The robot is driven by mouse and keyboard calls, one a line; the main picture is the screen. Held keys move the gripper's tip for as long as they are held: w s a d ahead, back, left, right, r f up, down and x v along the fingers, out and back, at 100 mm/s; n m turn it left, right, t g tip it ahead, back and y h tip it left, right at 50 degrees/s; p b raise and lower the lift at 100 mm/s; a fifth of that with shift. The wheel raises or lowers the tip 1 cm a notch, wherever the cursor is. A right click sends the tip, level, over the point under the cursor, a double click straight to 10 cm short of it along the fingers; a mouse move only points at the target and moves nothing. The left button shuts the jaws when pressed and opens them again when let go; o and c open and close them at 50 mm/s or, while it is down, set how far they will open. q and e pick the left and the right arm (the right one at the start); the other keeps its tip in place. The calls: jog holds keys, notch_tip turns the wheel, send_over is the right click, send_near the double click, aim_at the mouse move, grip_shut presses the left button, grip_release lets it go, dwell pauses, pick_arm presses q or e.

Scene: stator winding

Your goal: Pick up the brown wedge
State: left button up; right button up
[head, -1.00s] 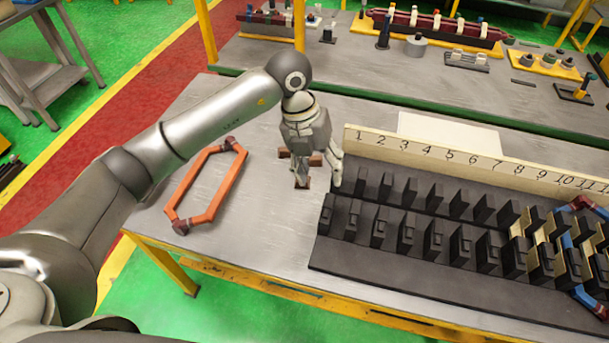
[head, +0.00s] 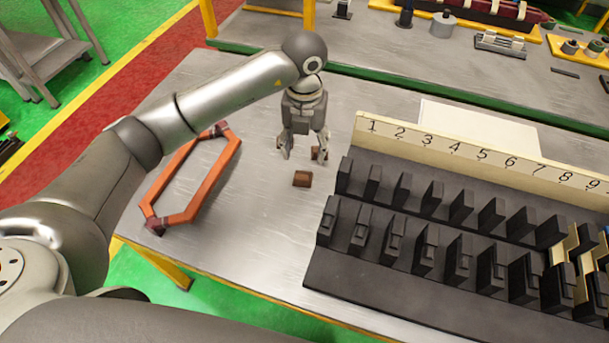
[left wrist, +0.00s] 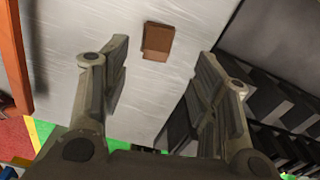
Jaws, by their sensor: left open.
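A small brown wedge (head: 302,179) lies on the grey metal table, left of the black slotted rack. In the left wrist view one brown wedge (left wrist: 158,42) shows on the table, beyond and between the spread fingers. My right gripper is not in view.
The black rack (head: 330,270) with a numbered board (head: 480,155) stands close on the right. An orange coil frame (head: 222,165) lies on the left. The table between them is mostly clear. A second table with parts stands behind.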

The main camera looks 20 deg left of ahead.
aim_at(303, 174)
pick_arm(q)
jog(key=f, duration=0.3)
jog(key=shift+s+p, duration=0.3)
jog(key=shift+s, duration=0.05)
notch_tip(303, 174, down, 4)
jog(key=shift+s+a+f+p, duration=0.1)
jog(key=shift+p, duration=0.95)
jog(key=shift+f, duration=0.65)
jog(key=c, duration=1.1)
